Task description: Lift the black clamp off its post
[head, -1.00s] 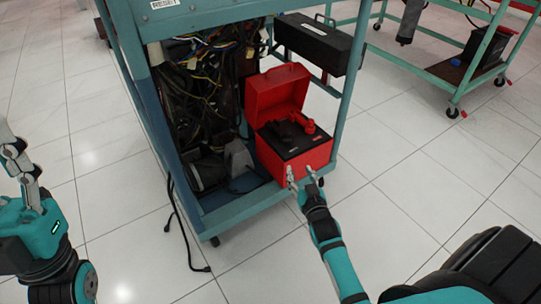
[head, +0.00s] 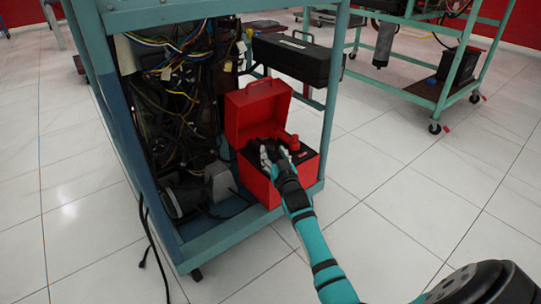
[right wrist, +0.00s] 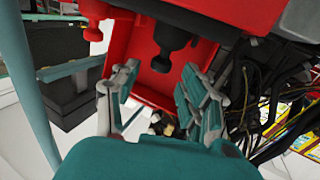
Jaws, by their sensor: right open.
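The open red box (head: 272,180) stands on the lower shelf of the teal engine stand. The black clamp (right wrist: 171,38) shows in the right wrist view, ahead of my fingers and roughly between their lines. A red clamp (head: 292,143) sits beside it to the right in the head view; it also shows at the top left of the right wrist view (right wrist: 93,20). My right gripper (head: 269,154) is open over the box; it also shows in the right wrist view (right wrist: 160,88), its fingers apart and empty. In the head view my gripper hides most of the black clamp. My left gripper is out of view.
The red box's raised lid (head: 258,108) stands behind the clamps. The stand's teal upright (head: 331,100) rises to the right. Loose wiring (head: 178,70) hangs on the left, and a black toolbox (head: 297,57) sits behind. Open tiled floor lies to the right.

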